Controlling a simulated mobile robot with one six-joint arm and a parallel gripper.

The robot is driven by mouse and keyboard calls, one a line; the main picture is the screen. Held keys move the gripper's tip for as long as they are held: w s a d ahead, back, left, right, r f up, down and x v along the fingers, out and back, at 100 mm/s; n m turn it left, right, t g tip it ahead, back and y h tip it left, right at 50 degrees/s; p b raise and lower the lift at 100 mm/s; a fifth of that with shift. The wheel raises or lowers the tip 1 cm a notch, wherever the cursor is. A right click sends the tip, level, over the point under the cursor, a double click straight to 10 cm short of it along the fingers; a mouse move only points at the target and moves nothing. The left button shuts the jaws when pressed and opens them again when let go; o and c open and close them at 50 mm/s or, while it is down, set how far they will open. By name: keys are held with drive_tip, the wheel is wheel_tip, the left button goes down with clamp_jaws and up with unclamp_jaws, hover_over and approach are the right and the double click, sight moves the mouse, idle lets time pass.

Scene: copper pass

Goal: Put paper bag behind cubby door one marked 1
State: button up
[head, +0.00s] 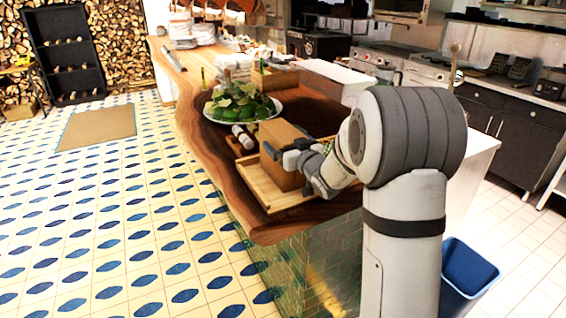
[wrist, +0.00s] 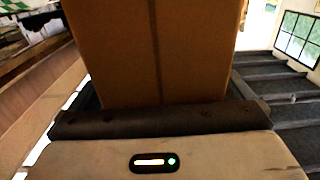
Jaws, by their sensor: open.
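The brown paper bag (head: 284,143) stands upright on a light wooden tray (head: 262,193) at the near end of the counter. My gripper (head: 287,158) is at the bag's near right side, its jaws open. I cannot make out a cubby door marked 1 in either view.
The wooden counter (head: 212,143) holds a plate of green leaves (head: 240,103) behind the bag and small rolls (head: 243,137) to its left. A blue bin (head: 468,275) stands at the lower right. A black shelf (head: 65,55) stands at the far left. The tiled floor at left is open.

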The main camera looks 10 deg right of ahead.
drive_tip(key=shift+c, duration=0.4)
drive_tip(key=c, duration=1.4)
